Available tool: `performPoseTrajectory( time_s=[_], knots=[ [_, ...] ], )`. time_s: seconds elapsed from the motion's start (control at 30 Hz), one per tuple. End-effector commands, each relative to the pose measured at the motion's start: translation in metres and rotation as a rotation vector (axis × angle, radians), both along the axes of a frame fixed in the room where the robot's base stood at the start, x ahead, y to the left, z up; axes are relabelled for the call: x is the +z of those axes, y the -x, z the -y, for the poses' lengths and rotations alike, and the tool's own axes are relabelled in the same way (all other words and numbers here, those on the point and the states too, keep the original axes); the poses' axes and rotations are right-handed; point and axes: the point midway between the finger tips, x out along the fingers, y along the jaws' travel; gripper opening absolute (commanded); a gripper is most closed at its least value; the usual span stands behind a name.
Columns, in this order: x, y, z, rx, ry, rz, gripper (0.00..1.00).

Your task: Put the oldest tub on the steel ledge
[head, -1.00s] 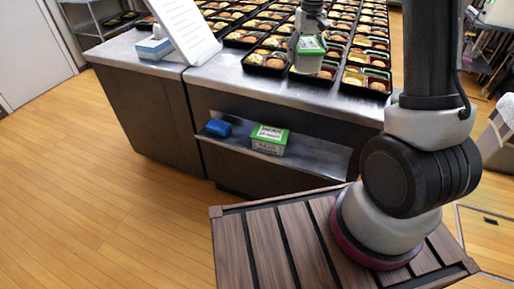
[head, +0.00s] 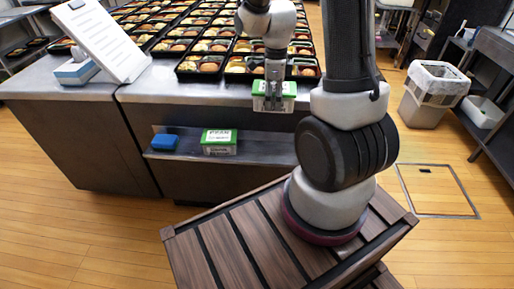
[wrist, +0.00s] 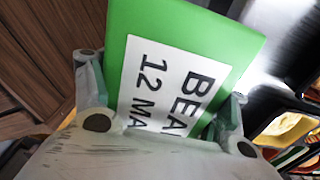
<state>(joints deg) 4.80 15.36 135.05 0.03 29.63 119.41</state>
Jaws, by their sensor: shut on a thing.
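My gripper (head: 273,100) is shut on a green-lidded tub (head: 289,90), held just in front of the counter's front edge, above the level of the steel ledge. In the wrist view the tub's green lid (wrist: 130,22) fills the middle, with a white label partly reading "BEA" and "12 MA"; the rest is hidden by the gripper. The steel ledge (head: 268,150) is a low shelf on the counter's front. Another green-lidded tub (head: 219,142) with a white label stands on it; its print is too small to read.
A blue box (head: 164,142) sits on the ledge left of the standing tub. The ledge is bare to that tub's right. Rows of filled bento trays (head: 200,66) cover the counter (head: 150,92). A tilted white list board (head: 100,38) stands at the left.

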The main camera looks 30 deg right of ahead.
Motion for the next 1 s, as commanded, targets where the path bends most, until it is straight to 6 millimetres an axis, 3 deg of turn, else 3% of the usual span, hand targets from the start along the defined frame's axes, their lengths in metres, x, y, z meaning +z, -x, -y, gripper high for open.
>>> performPoseTrajectory(
  time_s=[0.1,0.5,0.63,1.0],
  knots=[
    [-0.038,0.002,0.000,0.001,-0.001,-0.008,0.39],
    [-0.154,0.001,0.000,0.003,0.000,-0.006,0.39],
    [-0.178,0.000,0.000,0.003,-0.001,-0.002,0.39],
    [-0.218,-0.001,0.000,0.001,-0.001,-0.001,0.39]
  ],
)
